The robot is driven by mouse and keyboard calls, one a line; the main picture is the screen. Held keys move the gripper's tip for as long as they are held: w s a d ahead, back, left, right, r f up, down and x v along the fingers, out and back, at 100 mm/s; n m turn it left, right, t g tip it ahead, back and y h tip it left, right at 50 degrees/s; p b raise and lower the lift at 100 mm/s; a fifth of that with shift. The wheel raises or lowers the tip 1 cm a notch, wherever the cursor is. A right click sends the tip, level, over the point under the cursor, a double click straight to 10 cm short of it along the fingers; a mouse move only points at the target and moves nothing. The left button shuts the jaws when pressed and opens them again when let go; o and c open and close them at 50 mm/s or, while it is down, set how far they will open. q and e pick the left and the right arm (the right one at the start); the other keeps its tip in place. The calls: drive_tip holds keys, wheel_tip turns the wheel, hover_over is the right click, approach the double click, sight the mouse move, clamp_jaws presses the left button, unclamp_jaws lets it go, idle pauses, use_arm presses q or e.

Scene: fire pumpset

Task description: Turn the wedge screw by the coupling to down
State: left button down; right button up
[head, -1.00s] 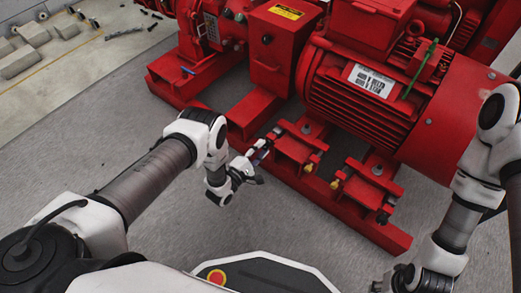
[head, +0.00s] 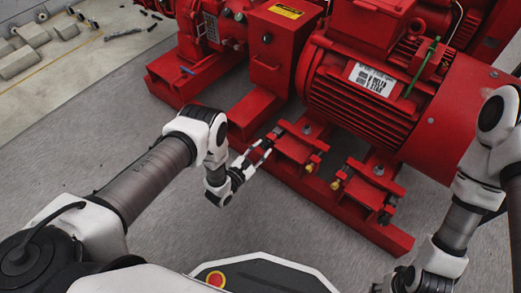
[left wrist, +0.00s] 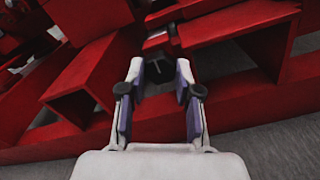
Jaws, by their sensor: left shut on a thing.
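The wedge screw (head: 276,132) by the coupling is small and dark, at the left end of the motor's near foot bracket. My left gripper (head: 268,147) reaches it from the front left, its two slim fingers side by side.
The red motor (head: 390,105) and the red coupling guard (head: 277,50) rise behind the screw. A red base rail (head: 345,220) runs along the front with other small screws (head: 335,184). Grey floor (head: 120,110) is open to the left.

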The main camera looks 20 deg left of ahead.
use_arm(q)
drive_tip(key=shift+w, duration=0.1)
idle(0.4)
drive_tip(key=c, duration=0.8)
unclamp_jaws()
drive_tip(key=v, duration=1.2)
